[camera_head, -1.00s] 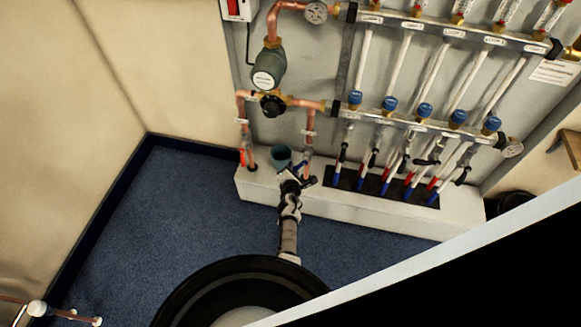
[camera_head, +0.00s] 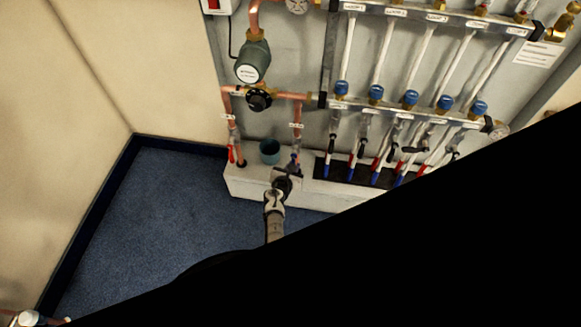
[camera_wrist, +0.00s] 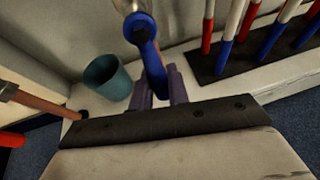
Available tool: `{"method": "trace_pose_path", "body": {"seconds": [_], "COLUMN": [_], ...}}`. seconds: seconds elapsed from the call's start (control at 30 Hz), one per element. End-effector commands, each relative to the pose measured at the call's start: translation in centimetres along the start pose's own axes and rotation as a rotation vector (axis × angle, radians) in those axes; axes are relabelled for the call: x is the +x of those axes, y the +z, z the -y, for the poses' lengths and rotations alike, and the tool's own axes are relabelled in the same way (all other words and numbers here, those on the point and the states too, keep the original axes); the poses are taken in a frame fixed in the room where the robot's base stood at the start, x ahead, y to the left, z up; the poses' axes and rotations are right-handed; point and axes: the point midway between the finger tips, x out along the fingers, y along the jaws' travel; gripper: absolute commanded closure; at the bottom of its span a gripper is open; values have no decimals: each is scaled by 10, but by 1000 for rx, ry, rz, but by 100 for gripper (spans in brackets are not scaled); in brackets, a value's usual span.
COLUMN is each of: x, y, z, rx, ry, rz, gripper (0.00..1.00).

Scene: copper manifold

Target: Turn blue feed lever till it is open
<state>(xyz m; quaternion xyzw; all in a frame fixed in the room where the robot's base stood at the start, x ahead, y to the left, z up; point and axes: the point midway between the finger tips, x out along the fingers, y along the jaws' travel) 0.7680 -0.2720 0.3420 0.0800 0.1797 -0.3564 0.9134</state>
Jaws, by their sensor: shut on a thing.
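The blue feed lever (camera_wrist: 150,62) shows large at the top middle of the wrist view, with a rounded head at the valve and a narrow arm reaching down. My gripper (camera_wrist: 160,90) is shut on the lever's lower end, one dark finger on each side of it. In the head view the lever (camera_head: 296,160) is a small blue patch on the copper pipe at the right of the teal cup. My gripper (camera_head: 288,173) hides part of it there. The lever's exact angle to the pipe is hard to tell.
A teal cup (camera_head: 270,152) stands on the white ledge (camera_head: 250,184), close left of my gripper. A red lever (camera_head: 231,153) is on the left copper pipe. Several red and blue pipe ends with black levers stand to the right. A black shape covers the head view's lower right.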

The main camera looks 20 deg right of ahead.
Motion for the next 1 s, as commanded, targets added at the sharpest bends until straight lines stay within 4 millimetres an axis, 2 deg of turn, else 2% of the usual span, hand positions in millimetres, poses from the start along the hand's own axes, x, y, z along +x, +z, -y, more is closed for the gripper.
{"method": "trace_pose_path", "body": {"seconds": [0.6, 0.63, 0.77, 1.0], "x": [0, 0, 0, 0], "y": [0, 0, 0, 0], "z": [4, 4, 3, 3], "rx": [-41, -40, -39, -37], "ry": [-18, -18, -18, -16], "rz": [6, 6, 6, 6], "gripper": [100, 80, 63, 62]}}
